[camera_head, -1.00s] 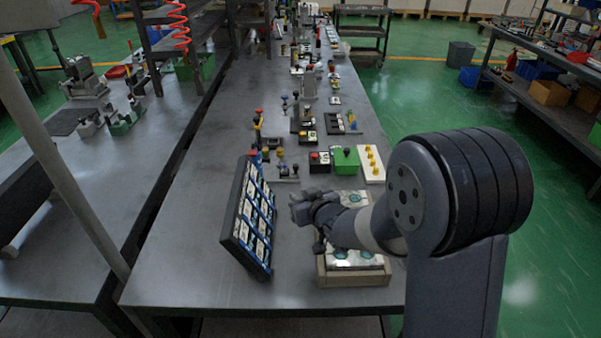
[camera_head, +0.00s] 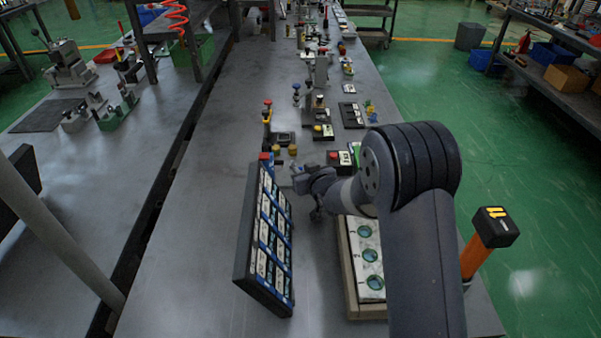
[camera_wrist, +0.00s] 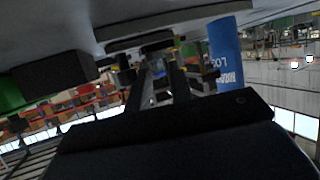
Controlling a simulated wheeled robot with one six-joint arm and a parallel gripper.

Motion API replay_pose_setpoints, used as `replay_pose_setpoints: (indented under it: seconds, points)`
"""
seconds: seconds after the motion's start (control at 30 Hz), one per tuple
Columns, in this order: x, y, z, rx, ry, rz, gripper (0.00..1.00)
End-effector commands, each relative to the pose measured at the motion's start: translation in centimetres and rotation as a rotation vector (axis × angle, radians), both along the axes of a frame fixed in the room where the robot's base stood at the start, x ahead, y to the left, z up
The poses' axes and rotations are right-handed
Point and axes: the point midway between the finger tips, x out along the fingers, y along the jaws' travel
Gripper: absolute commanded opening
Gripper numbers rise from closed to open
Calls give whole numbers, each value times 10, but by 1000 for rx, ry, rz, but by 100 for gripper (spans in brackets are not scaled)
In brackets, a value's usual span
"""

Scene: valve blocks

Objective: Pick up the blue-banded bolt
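I cannot make out the blue-banded bolt for certain in either view. A small post with a blue top (camera_head: 296,90) stands farther back on the bench, too small to identify. My gripper (camera_head: 302,180) is above the bench between a tilted black rack and a tray, partly hidden by the wrist. In the wrist view my gripper's two dark fingers (camera_wrist: 158,82) show a gap between them, with nothing clearly held. A blue cylinder with white lettering (camera_wrist: 225,55) is just right of the fingers there.
The tilted black rack (camera_head: 243,245) with blue-edged labels stands left of my gripper. The tray (camera_head: 352,290) holding a white plate with round green spots lies right, partly behind my arm. An orange post with a black top (camera_head: 492,228) stands at the right. The bench's left part is clear.

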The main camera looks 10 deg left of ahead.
Motion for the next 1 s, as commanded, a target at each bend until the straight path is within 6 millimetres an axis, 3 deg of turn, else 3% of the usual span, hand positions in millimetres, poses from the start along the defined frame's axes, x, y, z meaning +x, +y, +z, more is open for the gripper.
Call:
replay_pose_setpoints:
  seconds: [0.2,0.47,0.87,1.0]
  points:
    - [0,0,-1,-1,1,0,21]
    - [0,0,0,-1,1,0,0]
    - [0,0,1,1,-1,0,0]
    - [1,1,16,2,-3,0,0]
